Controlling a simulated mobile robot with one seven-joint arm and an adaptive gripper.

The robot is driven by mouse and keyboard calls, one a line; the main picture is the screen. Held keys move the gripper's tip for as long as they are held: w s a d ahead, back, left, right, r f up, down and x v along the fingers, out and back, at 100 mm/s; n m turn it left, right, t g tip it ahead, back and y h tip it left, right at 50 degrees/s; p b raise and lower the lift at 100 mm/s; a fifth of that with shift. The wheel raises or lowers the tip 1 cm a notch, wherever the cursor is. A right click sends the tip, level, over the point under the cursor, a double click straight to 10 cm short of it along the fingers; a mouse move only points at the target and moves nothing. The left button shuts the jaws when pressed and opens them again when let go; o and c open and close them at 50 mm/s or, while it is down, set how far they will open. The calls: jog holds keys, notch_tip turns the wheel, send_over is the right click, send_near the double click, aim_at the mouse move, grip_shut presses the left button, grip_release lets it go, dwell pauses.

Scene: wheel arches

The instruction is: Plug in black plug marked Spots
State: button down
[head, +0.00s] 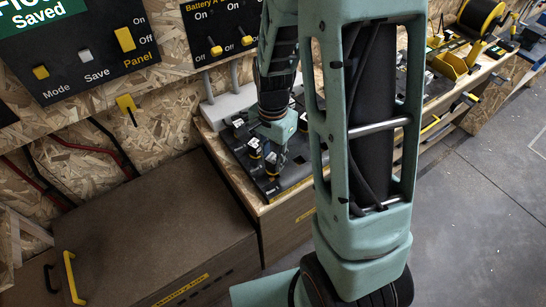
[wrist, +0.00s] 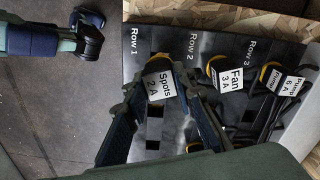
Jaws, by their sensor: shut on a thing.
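The black plug marked Spots 2 A (wrist: 159,84) has a white label and a yellow edge. It sits between the two fingers of my gripper (wrist: 161,92) in the wrist view, and they are shut on it. The plug is over the Row 1 to Row 2 side of the dark socket panel (wrist: 150,45). Dark slots show just below it in the picture. I cannot tell whether its pins are in a socket. In the head view my gripper (head: 273,160) is low over the panel (head: 292,188), and the plug in it is not clear.
A Fan 3 A plug (wrist: 228,76) and a Pump 6 A plug (wrist: 288,82) stand at the right of the panel, with black cables near them. A brown chest (head: 130,215) stands left of the bench in the head view. Open grey floor (head: 480,220) lies to the right.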

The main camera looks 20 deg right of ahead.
jog(key=shift+f, duration=0.15)
jog(key=shift+f+b, duration=0.5)
jog(key=shift+f, duration=0.1)
jog(key=shift+f, duration=0.15)
jog(key=shift+f+b, duration=0.5)
jog(key=shift+f, duration=0.15)
dwell(0.5)
jog(key=c, duration=1.5)
grip_release()
jog(key=shift+c, duration=0.2)
jog(key=shift+o, duration=0.5)
